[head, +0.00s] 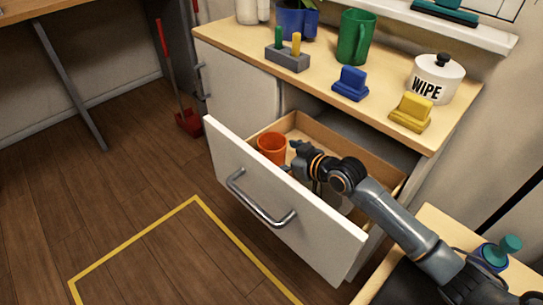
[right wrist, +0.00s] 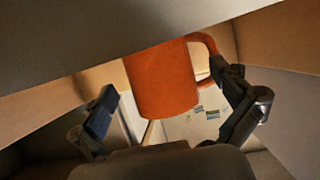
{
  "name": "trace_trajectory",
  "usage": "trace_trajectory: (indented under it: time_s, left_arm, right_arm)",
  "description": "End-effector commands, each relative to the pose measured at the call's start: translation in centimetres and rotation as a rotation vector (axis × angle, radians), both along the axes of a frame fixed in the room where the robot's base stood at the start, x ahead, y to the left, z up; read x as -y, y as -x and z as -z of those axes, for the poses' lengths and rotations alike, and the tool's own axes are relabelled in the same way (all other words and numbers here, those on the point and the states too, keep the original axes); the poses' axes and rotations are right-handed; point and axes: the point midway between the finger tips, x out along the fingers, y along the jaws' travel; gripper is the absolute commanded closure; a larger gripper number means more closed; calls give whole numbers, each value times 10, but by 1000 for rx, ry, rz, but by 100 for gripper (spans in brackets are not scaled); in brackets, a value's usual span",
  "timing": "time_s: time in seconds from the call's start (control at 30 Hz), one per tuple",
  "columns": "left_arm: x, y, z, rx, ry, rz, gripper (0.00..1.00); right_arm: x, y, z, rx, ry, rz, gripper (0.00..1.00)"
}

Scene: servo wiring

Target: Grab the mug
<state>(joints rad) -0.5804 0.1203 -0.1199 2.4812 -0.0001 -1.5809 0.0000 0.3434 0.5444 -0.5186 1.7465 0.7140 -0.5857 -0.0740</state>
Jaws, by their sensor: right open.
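The orange mug (head: 271,147) stands inside the open drawer (head: 322,238), near its left end. My right gripper (head: 291,158) reaches into the drawer from the right, just beside the mug. In the right wrist view the mug (right wrist: 163,82) shows between the two spread fingers of my right gripper (right wrist: 165,86). Its handle is on the right, close to the right finger. The gripper is open and holds nothing; whether a finger touches the mug I cannot tell. The mug's lower part is hidden by the drawer front in the head view. My left gripper is out of view.
The drawer's front panel and side walls surround the mug closely. The counter (head: 318,84) above holds a green mug (head: 354,38), a blue block (head: 350,84), a yellow block (head: 410,112) and a white WIPE canister (head: 436,80). The floor (head: 130,185) in front is clear.

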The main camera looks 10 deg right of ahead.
Motion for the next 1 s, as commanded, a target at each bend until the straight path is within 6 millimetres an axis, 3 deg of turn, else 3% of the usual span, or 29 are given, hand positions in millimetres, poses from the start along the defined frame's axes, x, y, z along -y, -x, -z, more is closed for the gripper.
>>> trace_trajectory:
  time_s: [0.1, 0.43, 0.7, 0.9, 1.0]
  left_arm:
    - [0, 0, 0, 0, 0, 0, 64]
    - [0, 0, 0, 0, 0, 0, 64]
    - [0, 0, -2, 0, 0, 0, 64]
    - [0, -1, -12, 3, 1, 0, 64]
    - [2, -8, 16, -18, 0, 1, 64]
  right_arm:
    - [0, 0, 0, 0, 0, 0, 2]
    - [1, 0, 0, -1, 1, 0, 69]
    - [1, 0, -6, 3, -1, 1, 69]
    - [1, 0, -38, 5, -1, 0, 69]
    - [1, 0, -58, 7, -1, 0, 69]
